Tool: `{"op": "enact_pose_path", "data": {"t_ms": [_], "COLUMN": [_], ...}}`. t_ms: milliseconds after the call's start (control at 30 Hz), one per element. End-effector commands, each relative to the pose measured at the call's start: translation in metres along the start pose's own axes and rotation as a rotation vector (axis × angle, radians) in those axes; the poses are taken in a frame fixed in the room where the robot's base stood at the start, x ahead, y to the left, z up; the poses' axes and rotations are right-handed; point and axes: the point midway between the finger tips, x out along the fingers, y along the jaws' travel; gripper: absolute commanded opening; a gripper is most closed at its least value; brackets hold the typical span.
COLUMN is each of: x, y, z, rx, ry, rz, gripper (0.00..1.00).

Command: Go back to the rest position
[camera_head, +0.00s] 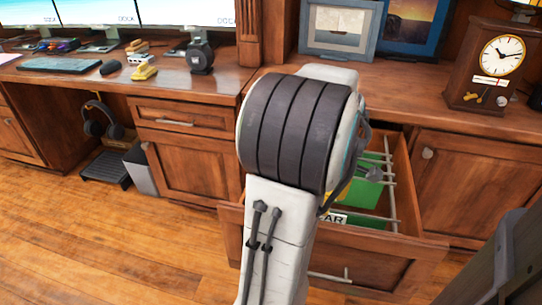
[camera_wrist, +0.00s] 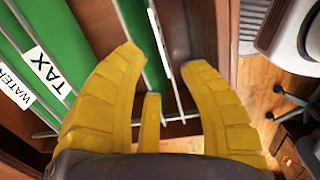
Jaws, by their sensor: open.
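In the wrist view the folders (camera_wrist: 68,22) carry white labels, one reading TAX (camera_wrist: 47,68) and one reading WATER. In the head view my arm covers the middle of the picture and hides most of the gripper and part of the drawer.
A wooden desk (camera_head: 110,83) with monitors, a keyboard (camera_head: 60,64) and a mouse stands at the left. A clock (camera_head: 487,62) and picture frames (camera_head: 338,28) stand on the counter at the right. Headphones (camera_head: 101,118) hang under the desk. Floor at the lower left is clear.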

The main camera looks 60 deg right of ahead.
Motion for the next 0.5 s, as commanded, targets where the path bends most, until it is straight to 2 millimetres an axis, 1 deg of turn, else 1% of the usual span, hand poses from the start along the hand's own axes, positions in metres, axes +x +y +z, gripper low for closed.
{"op": "enact_pose_path", "data": {"t_ms": [367,467,500], "x": [0.000,-0.015,-0.023], "y": [0.000,-0.001,-0.002], "z": [-0.001,-0.012,-0.020], "rx": [0.000,0.001,0.005], "ry": [0.000,0.000,0.001], "rz": [0.000,0.008,0.012], "gripper": [0.38,0.38,0.38]}}
